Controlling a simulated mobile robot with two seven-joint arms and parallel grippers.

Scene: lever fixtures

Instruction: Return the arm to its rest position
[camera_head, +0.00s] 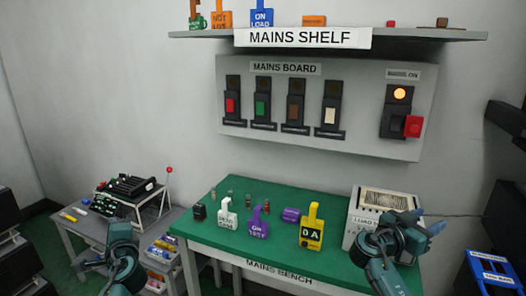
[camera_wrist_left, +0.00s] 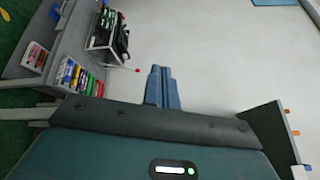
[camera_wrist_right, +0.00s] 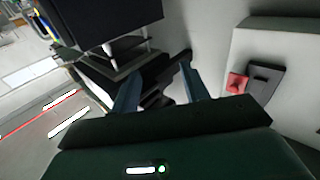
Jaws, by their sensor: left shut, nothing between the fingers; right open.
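My right arm comes in at the lower right of the head view. Its gripper (camera_head: 428,221) is in front of the right end of the green bench. In the right wrist view the two blue fingers (camera_wrist_right: 160,85) stand well apart with nothing held between them. In the left wrist view the left fingers (camera_wrist_left: 163,88) are together and hold nothing.
The green bench (camera_head: 260,235) carries tags and small parts. A load box (camera_head: 362,213) stands partly behind my right gripper. The mains board (camera_head: 235,75) and shelf (camera_head: 210,34) are on the wall. A grey side table (camera_head: 80,240) is at left, a blue crate (camera_head: 492,270) at lower right.

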